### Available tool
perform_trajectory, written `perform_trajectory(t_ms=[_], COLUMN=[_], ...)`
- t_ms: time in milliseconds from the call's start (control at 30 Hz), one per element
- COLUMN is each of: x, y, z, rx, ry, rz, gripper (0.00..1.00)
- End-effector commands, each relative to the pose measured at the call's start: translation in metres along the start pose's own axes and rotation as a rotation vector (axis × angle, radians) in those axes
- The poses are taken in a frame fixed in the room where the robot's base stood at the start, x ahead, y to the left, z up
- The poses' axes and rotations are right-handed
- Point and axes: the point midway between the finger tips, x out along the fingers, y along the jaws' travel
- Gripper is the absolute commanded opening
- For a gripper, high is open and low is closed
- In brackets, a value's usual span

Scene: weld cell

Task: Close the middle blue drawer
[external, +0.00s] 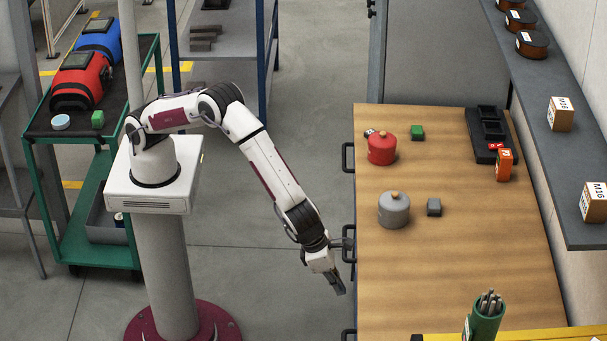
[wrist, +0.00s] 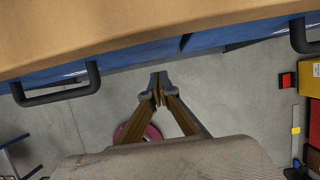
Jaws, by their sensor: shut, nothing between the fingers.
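The wooden-topped bench (external: 455,270) has blue drawer fronts below its edge, with dark handles along its left side in the external view. The middle handle (external: 349,243) is partly hidden by my wrist. In the wrist view, the middle blue drawer (wrist: 130,62) appears at left with its handle (wrist: 58,92). A dark seam separates it from the drawer on the right. I cannot tell how far the middle drawer stands out. My gripper (external: 340,287) is shut and empty, just off the bench's left edge. In the wrist view its fingertips (wrist: 158,86) meet below the seam, apart from both handles.
Another drawer handle (wrist: 303,38) shows at upper right in the wrist view. On the bench stand a red pot (external: 382,149), a grey pot (external: 394,210) and small blocks. A green holder with rods (external: 484,322) is at the front.

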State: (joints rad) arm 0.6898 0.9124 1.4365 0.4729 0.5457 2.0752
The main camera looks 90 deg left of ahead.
Motion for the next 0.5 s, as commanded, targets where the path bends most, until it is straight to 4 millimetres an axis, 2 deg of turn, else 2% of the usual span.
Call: perform_trajectory(t_ms=[67, 500], x=[-0.004, -0.059], y=[-0.001, -0.001], z=[-0.009, -0.009], rx=[0.003, 0.002], ry=[0.002, 0.002], rz=[0.001, 0.0], gripper=[0.0, 0.0])
